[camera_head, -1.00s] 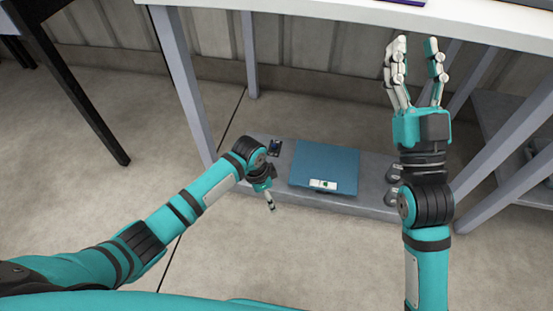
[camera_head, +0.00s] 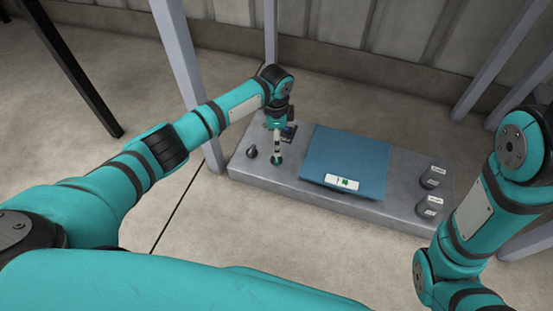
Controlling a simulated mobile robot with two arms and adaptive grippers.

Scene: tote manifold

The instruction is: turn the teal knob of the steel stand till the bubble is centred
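The grey steel stand (camera_head: 395,165) lies low on the floor with a blue plate (camera_head: 345,160) on top. A white level vial with a green patch (camera_head: 343,182) sits at the plate's front edge; the bubble is too small to judge. My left gripper (camera_head: 277,153) points down over the stand's left part, left of the plate. A small teal round thing (camera_head: 276,161) shows at its fingertips. It may be the teal knob, and I cannot tell whether the fingers touch it. The finger gap is too small to read.
A black knob (camera_head: 252,151) stands at the stand's left end. A small dark device (camera_head: 289,132) is behind my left gripper. Two dark labelled weights (camera_head: 433,177) (camera_head: 429,207) stand at the right end. Grey table legs (camera_head: 185,80) rise around the stand.

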